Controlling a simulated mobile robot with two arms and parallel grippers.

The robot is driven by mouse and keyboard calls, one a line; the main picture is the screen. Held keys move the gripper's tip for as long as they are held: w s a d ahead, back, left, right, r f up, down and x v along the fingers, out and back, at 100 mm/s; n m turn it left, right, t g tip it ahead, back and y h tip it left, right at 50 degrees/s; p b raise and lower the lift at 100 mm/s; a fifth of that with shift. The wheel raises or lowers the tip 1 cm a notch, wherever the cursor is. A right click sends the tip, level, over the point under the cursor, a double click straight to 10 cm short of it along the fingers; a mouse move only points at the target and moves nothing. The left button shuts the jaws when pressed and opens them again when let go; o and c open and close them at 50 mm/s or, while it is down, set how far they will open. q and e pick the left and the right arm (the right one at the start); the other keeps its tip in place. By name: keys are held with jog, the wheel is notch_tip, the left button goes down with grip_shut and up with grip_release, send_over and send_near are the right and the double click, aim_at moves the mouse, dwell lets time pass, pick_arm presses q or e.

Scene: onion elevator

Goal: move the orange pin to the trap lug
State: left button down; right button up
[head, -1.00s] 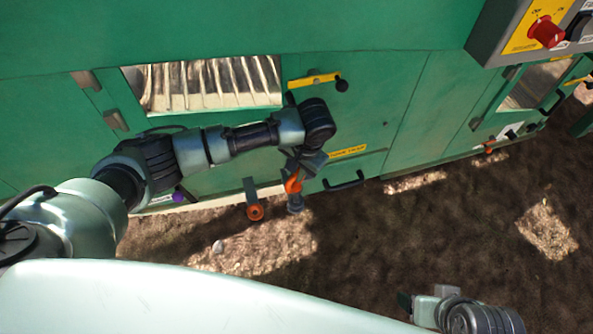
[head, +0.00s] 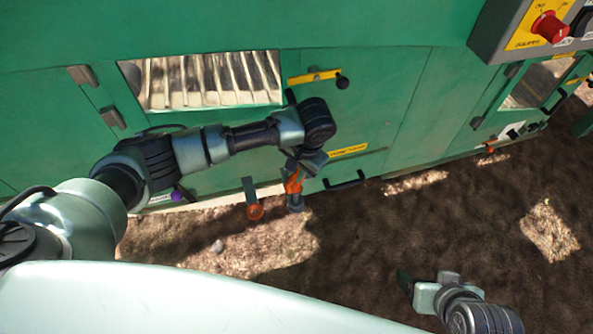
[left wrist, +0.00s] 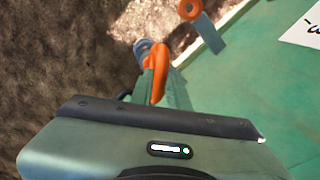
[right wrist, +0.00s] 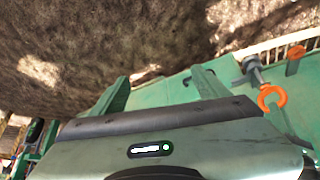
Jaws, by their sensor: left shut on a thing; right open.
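The orange pin (head: 293,182) is at the green machine's lower edge, its orange loop between the fingers of my left gripper (head: 299,168). In the left wrist view my left gripper (left wrist: 158,78) is shut on the loop of the orange pin (left wrist: 160,66). A blue-grey cylindrical part (head: 295,203) shows just below the loop; I cannot tell whether it is the pin's shaft or a lug. A grey bracket (head: 250,186) with an orange ring (head: 255,212) projects to the left. My right gripper (right wrist: 160,76) is open and empty, away from the machine in the head view (head: 424,290).
A yellow label (head: 348,151) and a black handle (head: 344,183) are right of my left gripper. A yellow bar with a black knob (head: 342,83) is above. A purple knob (head: 178,196) is at the left. Bare soil (head: 400,225) in front is mostly clear.

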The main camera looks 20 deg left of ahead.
aim_at(296, 184)
pick_arm(q)
jog(key=shift+f+b, duration=0.35)
jog(key=shift+b, duration=0.25)
jog(key=shift+d+x, duration=0.2)
jog(key=shift+x, duration=0.95)
jog(key=shift+s+f+b, duration=0.1)
jog(key=shift+f+b, duration=0.2)
jog(key=shift+f, duration=0.55)
pick_arm(e)
jog(key=w+a+r+t, duration=0.2)
jog(key=w+t, duration=0.1)
jog(key=w, duration=0.2)
jog(key=shift+w+r+y, duration=0.3)
jog(key=shift+w+y, duration=0.1)
pick_arm(q)
jog(key=shift+f, duration=0.15)
pick_arm(e)
jog(key=shift+w+r+t, duration=0.1)
jog(key=shift+w+t, duration=0.05)
jog(key=shift+t, duration=0.15)
pick_arm(q)
jog(key=c, duration=1.3)
grip_release()
